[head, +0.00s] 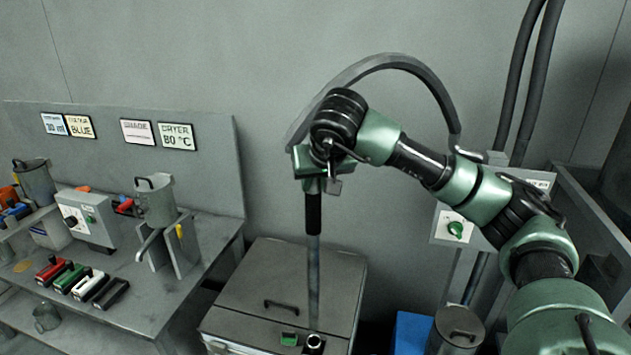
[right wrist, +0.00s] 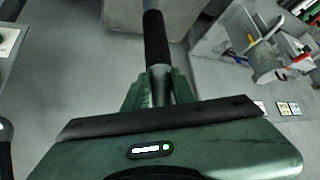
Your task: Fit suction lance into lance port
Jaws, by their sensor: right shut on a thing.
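The suction lance (head: 314,265) is a thin grey tube with a black grip, hanging upright below my right gripper (head: 312,178). My right gripper is shut on it. In the right wrist view the lance's black grip (right wrist: 156,40) extends away from between the green fingers of my right gripper (right wrist: 158,90). The lance port (head: 314,343) is a dark round opening with a pale rim on the front of the grey cabinet's top. The lance's lower end shows close to the port's far rim. I cannot tell whether it is above or behind it. My left gripper is not in view.
The grey cabinet (head: 285,285) has a lid with a black handle. A thick grey hose (head: 405,62) arches behind my right arm. A workbench (head: 150,295) with pitchers and coloured handles stands left. A blue container (head: 412,330) and a lidded can (head: 458,325) stand right.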

